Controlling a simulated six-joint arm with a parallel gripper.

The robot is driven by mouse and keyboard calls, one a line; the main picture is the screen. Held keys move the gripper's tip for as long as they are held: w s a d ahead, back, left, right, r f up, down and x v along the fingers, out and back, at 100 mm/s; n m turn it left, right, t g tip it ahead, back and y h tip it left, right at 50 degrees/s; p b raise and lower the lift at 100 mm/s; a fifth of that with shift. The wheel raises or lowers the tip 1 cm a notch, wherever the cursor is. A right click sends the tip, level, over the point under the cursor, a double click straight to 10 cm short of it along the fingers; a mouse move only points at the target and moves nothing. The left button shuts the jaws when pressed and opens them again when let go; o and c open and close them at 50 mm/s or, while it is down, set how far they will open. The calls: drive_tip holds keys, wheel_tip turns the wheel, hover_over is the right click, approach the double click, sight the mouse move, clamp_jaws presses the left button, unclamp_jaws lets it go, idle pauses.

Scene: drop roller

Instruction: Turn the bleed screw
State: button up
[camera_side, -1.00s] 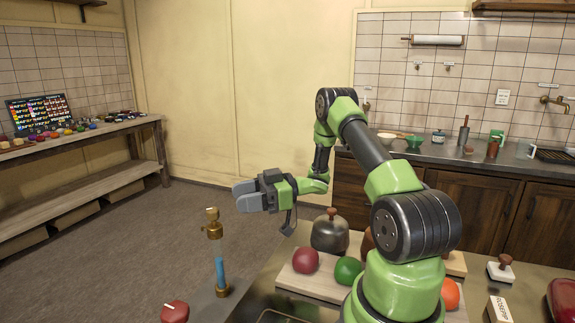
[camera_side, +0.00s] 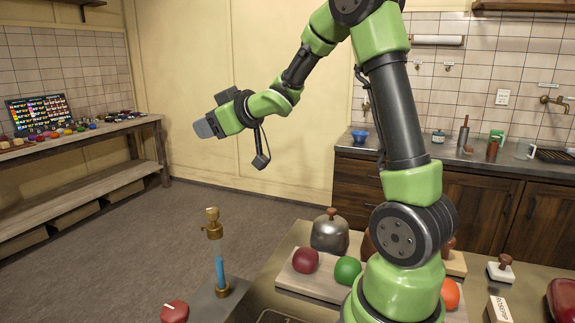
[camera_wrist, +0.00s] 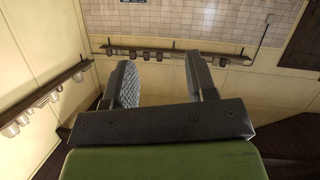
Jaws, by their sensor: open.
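A brass fitting with a small knob on top (camera_side: 212,214), which looks like the bleed screw, tops an upright clear tube (camera_side: 219,267) with blue in its lower part. The tube stands in a brass base at the lower left of the side view. My gripper (camera_side: 207,127) is well above the fitting and apart from it, tilted down to the left. In the wrist view my gripper (camera_wrist: 163,84) shows two parted fingers with nothing between them. The fitting does not show in the wrist view.
A red knob with a white mark (camera_side: 174,311) sits at the bottom left. A grey lidded pot (camera_side: 330,232), a dark red ball (camera_side: 305,260) and a green ball (camera_side: 347,270) are to the right of the tube. The air around my gripper is clear.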

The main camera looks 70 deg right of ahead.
drive_tip(key=s+a+m+g+y, duration=0.2)
drive_tip(key=s+a+g, duration=0.1)
drive_tip(key=s+a, duration=0.5)
drive_tip(key=s+a+m+g+y, duration=0.2)
drive_tip(key=s+a, duration=0.7)
drive_tip(key=s, duration=0.6)
drive_tip(key=shift+a+m+g, duration=0.2)
drive_tip(key=shift+m+g, duration=0.3)
drive_tip(key=shift+g, duration=0.4)
